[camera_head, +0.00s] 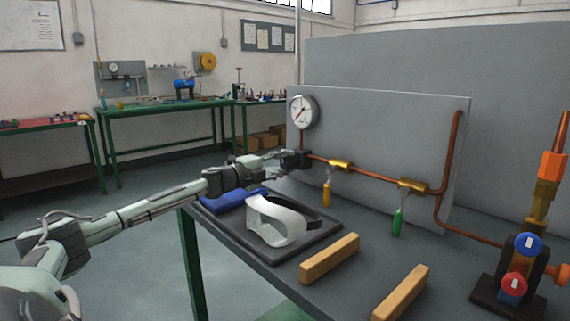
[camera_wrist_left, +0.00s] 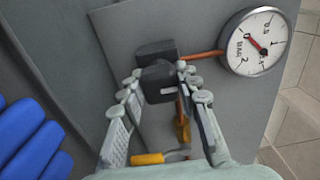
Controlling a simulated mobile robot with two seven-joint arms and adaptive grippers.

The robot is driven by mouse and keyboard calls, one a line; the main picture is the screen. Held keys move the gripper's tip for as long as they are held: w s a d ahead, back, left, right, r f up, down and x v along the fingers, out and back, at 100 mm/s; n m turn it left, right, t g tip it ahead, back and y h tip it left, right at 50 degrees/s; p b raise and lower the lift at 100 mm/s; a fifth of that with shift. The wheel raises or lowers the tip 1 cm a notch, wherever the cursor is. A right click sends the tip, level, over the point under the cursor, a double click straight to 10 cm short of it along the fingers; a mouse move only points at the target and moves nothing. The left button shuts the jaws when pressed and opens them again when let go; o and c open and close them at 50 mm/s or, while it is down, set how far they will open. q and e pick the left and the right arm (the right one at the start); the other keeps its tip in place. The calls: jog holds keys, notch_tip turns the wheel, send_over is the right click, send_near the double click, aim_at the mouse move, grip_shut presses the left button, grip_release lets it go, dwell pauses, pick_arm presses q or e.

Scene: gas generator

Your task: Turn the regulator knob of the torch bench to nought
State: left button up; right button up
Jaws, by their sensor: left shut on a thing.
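The regulator (camera_head: 304,158) is a dark block on the copper pipe below the round gauge (camera_head: 302,111) of the grey-panelled bench. Its black knob with a pale mark shows in the left wrist view (camera_wrist_left: 160,82). My left gripper (camera_head: 290,157) reaches it from the left; in the left wrist view (camera_wrist_left: 159,76) its fingers are closed on the knob from both sides. The white gauge in the left wrist view (camera_wrist_left: 258,42) has a red needle off to one side; its exact reading is unclear. My right gripper is out of view.
Yellow-handled (camera_head: 326,195) and green-handled (camera_head: 397,221) valves hang from the pipe to the right. A dark tray (camera_head: 330,238) holds a white visor and a blue glove. Wooden blocks (camera_head: 330,258) lie in front. A torch stand with blue (camera_head: 528,245) and red knobs is at far right.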

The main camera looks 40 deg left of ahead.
aim_at(283, 165)
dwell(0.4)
pick_arm(q)
jog(key=o, duration=1.2)
jog(key=shift+c, duration=0.2)
jog(key=shift+s, duration=0.1)
jog(key=shift+s+a+f, duration=0.1)
jog(key=shift+s+f, duration=0.1)
jog(key=shift+s, duration=0.6)
jog(key=shift+s+a, duration=0.1)
jog(key=shift+s, duration=2.05)
jog(key=shift+s+a+r, duration=0.1)
jog(key=shift+s+a, duration=0.05)
jog(key=shift+s, duration=1.35)
jog(key=shift+s+a+r, duration=0.1)
jog(key=shift+s+a, duration=0.05)
jog(key=shift+s, duration=1.3)
